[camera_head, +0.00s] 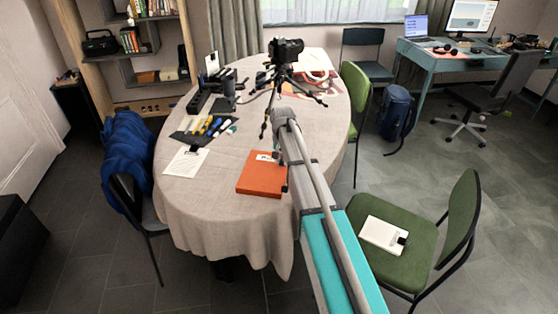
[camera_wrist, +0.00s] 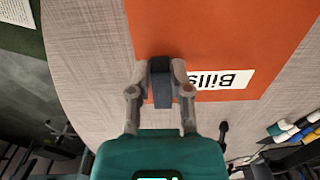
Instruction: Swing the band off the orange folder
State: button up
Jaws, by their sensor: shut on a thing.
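The orange folder (camera_head: 258,182) lies flat near the front edge of the oval table; in the wrist view (camera_wrist: 225,40) its white "Bills" label (camera_wrist: 228,79) shows upside down. A short dark grey band (camera_wrist: 162,85) is between the two fingers of my gripper (camera_wrist: 164,68), which is shut on it. In the wrist view the band overlaps the folder's edge beside the label; whether it touches the folder I cannot tell. In the head view my arm covers the folder's right side, and I cannot make out the band there.
A camera on a tripod (camera_head: 283,68) stands on the table behind the folder. Markers on a dark mat (camera_head: 208,126) and a paper sheet (camera_head: 186,162) lie to the left. A green chair (camera_head: 413,243) with a white pad (camera_head: 383,233) stands at the right. Bare tablecloth (camera_head: 222,210) lies in front.

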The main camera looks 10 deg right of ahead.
jog(key=shift+r, duration=0.1)
jog(key=shift+w+d+r+p, duration=0.1)
jog(key=shift+w+r+p, duration=0.1)
jog(key=shift+r+p, duration=0.4)
jog(key=shift+w+d+r+p, duration=0.1)
jog(key=shift+w+r+p, duration=0.2)
jog(key=shift+r+p, duration=0.3)
dwell(0.6)
